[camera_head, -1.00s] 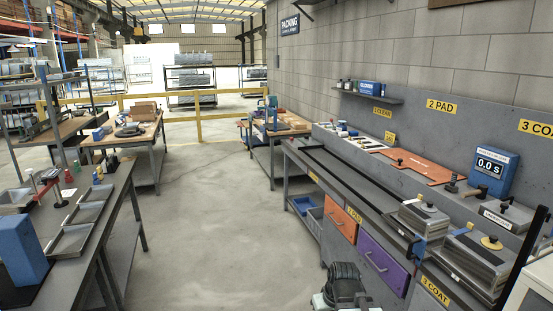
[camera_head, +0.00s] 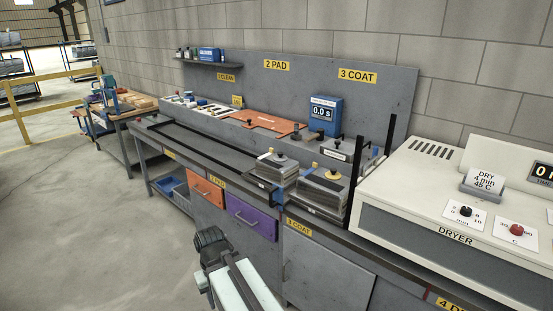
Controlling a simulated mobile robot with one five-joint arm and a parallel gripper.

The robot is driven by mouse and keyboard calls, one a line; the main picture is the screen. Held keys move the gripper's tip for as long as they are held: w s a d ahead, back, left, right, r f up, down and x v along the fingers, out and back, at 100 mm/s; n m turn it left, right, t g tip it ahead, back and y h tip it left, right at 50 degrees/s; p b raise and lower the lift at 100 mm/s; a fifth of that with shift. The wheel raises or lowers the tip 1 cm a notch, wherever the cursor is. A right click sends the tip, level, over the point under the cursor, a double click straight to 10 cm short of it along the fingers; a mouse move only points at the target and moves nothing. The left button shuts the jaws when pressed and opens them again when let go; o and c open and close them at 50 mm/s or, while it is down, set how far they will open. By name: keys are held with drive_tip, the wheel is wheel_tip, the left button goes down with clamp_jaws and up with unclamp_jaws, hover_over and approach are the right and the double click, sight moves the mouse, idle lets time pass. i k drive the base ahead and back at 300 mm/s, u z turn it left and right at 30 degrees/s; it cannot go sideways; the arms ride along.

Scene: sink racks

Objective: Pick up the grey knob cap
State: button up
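I cannot make out a grey knob cap for certain in the head view.
The long grey bench carries an orange pad (camera_head: 262,123), a blue timer box (camera_head: 325,115) reading 0.0 s, and two stacks of plates (camera_head: 322,190) with knobbed tops. The floor at left is clear.

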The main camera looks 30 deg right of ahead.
sight(280, 157)
drive_tip(key=u, duration=0.45)
drive_tip(key=i, duration=1.1)
drive_tip(key=u, duration=0.4)
drive_tip(key=i, duration=1.45)
drive_tip(key=z, duration=0.65)
drive_tip(key=i, duration=0.65)
drive_tip(key=z, duration=0.7)
drive_tip(key=k, duration=0.9)
drive_tip(key=z, duration=0.25)
drive_tip(key=i, duration=0.75)
drive_tip(key=u, duration=0.2)
drive_tip(key=k, duration=0.75)
drive_tip(key=z, duration=0.05)
